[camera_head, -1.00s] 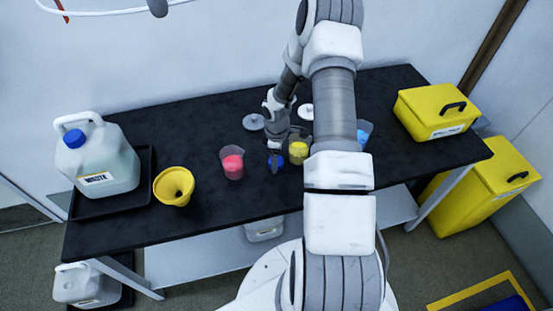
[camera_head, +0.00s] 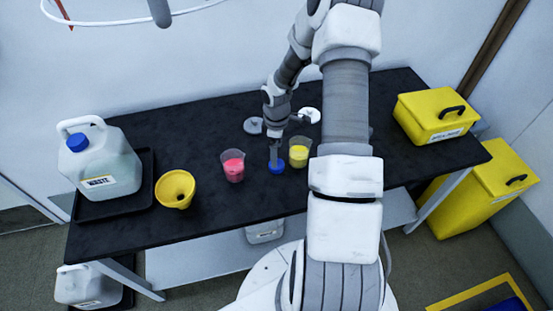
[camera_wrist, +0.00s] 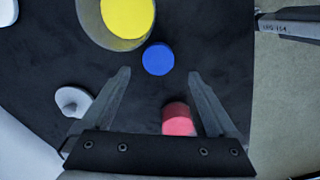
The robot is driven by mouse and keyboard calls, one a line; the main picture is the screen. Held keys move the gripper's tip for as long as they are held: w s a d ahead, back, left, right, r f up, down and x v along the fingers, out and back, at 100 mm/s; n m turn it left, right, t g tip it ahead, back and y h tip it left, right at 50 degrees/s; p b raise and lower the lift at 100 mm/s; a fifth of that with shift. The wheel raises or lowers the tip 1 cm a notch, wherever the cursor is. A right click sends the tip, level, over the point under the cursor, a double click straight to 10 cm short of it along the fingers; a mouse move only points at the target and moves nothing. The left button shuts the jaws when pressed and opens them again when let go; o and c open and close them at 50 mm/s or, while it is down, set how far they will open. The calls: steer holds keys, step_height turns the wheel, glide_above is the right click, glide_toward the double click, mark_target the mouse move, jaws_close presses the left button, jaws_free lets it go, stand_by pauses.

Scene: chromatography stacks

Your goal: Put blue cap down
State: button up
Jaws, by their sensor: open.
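The blue cap (camera_head: 276,168) lies on the black bench between the pink beaker and the yellow beaker. In the wrist view the blue cap (camera_wrist: 158,58) shows as a full round disc, just beyond the fingertips and midway between their lines. My gripper (camera_head: 274,152) is just above the cap in the head view. In the wrist view my gripper (camera_wrist: 158,75) has its two fingers wide apart with nothing held between them. The cap looks clear of both fingers.
Close by stand a pink beaker (camera_head: 232,165) and a yellow beaker (camera_head: 299,153). White lids (camera_head: 253,125) lie behind. A yellow funnel (camera_head: 175,188), a waste jug (camera_head: 99,163) on a tray and a yellow box (camera_head: 437,112) stand farther off. The front middle of the bench is clear.

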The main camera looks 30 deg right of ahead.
step_height(320, 180, up, 6)
steer(key=shift+f, duration=0.1)
stand_by(0.5)
